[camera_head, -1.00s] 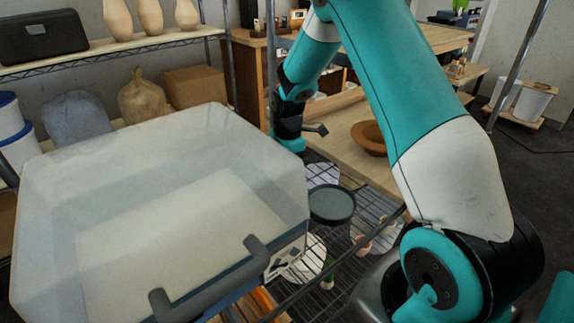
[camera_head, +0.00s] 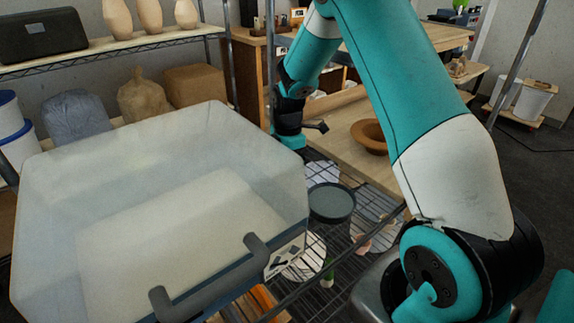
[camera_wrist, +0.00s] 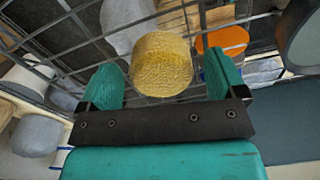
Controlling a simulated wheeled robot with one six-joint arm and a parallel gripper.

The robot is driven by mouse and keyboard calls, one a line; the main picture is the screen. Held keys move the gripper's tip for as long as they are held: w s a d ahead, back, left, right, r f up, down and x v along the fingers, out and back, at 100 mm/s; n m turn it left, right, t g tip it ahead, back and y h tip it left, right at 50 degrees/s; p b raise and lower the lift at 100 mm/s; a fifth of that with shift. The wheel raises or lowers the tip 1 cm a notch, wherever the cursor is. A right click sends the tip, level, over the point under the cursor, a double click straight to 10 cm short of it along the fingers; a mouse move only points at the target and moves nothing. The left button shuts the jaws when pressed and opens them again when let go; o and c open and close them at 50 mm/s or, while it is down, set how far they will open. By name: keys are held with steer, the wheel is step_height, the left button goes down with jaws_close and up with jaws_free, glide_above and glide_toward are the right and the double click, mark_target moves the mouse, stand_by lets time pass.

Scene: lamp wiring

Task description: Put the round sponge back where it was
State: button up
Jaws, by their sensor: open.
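A yellow round sponge (camera_wrist: 162,64) shows in the wrist view, a short cylinder with a rough surface, over a wire rack. My gripper (camera_wrist: 163,78) is open, with one teal finger to the left of the sponge and one to the right. Gaps show between the sponge and both fingers, so it is not gripped. Whether the sponge rests on the wires or how far it is from the palm is hard to tell. In the head view my fingers and the sponge are hidden; only my wrist shows, behind the large clear bin.
The large clear bin (camera_head: 60,200) fills the left of the head view. A dark round dish (camera_head: 331,203) stands on the wire shelf, with a brown bowl (camera_head: 370,137) behind. In the wrist view an orange item (camera_wrist: 222,40) and a grey-white object (camera_wrist: 125,22) lie near the sponge.

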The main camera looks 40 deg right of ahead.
step_height(320, 180, up, 11)
steer(key=shift+d+f+b, duration=0.15)
steer(key=shift+b, duration=0.3)
